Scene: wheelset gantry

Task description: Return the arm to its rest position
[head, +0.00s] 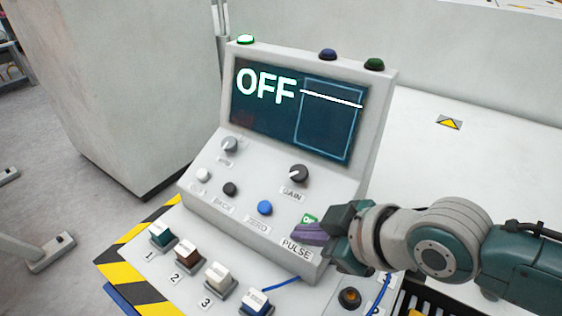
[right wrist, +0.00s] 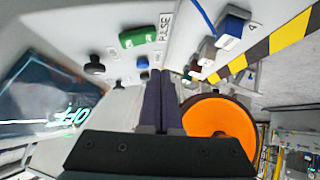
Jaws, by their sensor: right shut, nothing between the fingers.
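My right arm comes in from the right in the head view. My right gripper (head: 308,234) is shut and empty, its purple fingers at the lower right of the console face, just below the green PULSE switch (head: 311,219). In the right wrist view the two fingers (right wrist: 160,102) lie together with nothing between them. The green switch (right wrist: 140,37) shows beyond their tips, with a visible gap. The console (head: 378,130) has a dark screen (head: 270,120) reading OFF with a flat line. My left gripper is not in view.
Numbered buttons line the front panel, including a blue one (head: 257,303). A GAIN knob (head: 299,173) sits under the screen. An orange disc (right wrist: 218,128) is close beside the fingers in the wrist view. A white surface (head: 480,170) behind my arm is mostly clear.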

